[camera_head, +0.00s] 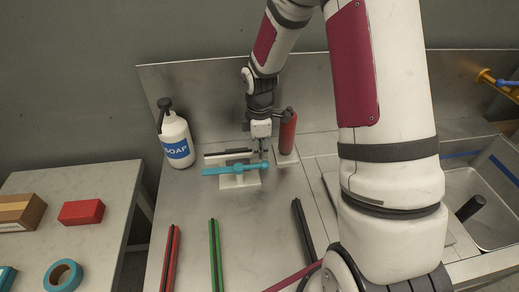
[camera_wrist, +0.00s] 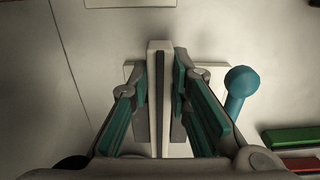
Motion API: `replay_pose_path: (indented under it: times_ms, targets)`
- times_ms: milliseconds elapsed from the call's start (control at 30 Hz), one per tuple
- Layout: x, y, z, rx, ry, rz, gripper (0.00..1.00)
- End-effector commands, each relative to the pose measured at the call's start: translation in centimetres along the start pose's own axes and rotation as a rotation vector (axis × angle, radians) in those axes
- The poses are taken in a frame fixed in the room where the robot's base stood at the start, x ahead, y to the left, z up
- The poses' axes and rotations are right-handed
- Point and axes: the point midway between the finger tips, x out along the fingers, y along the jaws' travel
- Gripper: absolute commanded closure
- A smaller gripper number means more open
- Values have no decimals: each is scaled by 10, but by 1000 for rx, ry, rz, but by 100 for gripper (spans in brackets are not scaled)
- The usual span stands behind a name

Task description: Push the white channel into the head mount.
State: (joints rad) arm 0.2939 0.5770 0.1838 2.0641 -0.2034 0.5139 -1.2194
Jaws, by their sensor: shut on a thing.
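The white channel (camera_wrist: 154,58) runs lengthwise between my fingers in the wrist view, with a dark strip along it. My gripper (camera_wrist: 165,85) is shut on it, a finger against each side. In the head view the channel (camera_head: 228,157) lies level, just behind the blue handle (camera_head: 226,170), and my gripper (camera_head: 262,150) is at its right end. The handle rests across a white stand (camera_head: 240,183); its round end (camera_wrist: 241,80) shows right of my fingers in the wrist view. The head mount is not clearly told apart; I cannot tell whether the channel touches it.
A soap bottle (camera_head: 176,140) stands left, and a red cylinder (camera_head: 288,132) stands close right of my gripper. Red (camera_head: 171,258), green (camera_head: 215,255) and black (camera_head: 302,230) strips lie in front. A sink (camera_head: 480,205) is at the right.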

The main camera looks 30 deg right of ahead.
Motion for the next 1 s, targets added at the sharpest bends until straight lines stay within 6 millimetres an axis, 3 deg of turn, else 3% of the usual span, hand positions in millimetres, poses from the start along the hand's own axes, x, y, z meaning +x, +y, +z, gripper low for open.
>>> replay_pose_path:
  times_ms: [33, 433, 467, 567, 767, 867, 1000]
  targets:
    - [10, -7, 1, 3, 0, -21, 100]
    - [12, -6, 1, 5, 1, -20, 100]
    - [12, -6, 1, 5, 1, -20, 80]
    - [12, -6, 1, 5, 1, -20, 59]
    - [12, -6, 1, 5, 1, -20, 59]
    - [12, -6, 1, 5, 1, -20, 41]
    - [12, -6, 1, 5, 1, -20, 39]
